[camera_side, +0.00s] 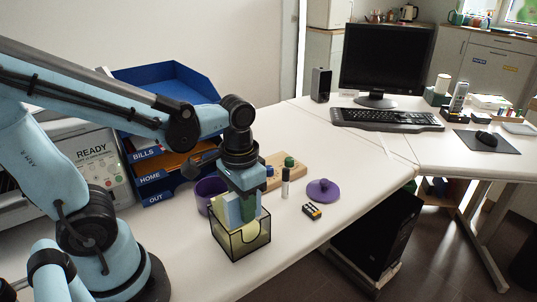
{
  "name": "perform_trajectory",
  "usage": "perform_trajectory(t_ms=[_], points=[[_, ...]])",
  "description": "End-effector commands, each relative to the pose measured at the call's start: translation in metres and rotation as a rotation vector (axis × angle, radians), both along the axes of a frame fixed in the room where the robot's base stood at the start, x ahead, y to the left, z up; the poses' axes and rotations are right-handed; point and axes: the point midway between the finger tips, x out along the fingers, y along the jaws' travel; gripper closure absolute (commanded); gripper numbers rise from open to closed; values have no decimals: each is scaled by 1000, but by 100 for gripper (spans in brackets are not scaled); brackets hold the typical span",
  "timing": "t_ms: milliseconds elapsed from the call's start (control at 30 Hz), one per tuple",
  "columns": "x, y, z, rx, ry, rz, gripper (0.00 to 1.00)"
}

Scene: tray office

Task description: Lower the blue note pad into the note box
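The note box (228,248) is a dark wire-mesh box near the table's front edge. Pale yellow paper (256,240) shows inside it. My gripper (245,203) points down right over the box. It seems shut on the blue note pad (248,208), a small upright blue piece between the fingers. The pad's lower end is at or just inside the box opening. The fingers hide part of the pad, and I cannot tell whether it touches the paper or the walls.
A purple pot (206,192) stands close behind the box at left. Blue letter trays (165,85) stand behind. The white table is clear at front right.

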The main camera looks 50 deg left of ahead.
Motion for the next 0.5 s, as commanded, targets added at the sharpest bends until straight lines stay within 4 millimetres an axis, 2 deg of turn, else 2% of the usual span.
perform_trajectory(t_ms=[33,167,500], points=[[0,0,0,0,0,0,64],[0,0,0,0,0,0,45],[0,0,1,0,0,0,45]])
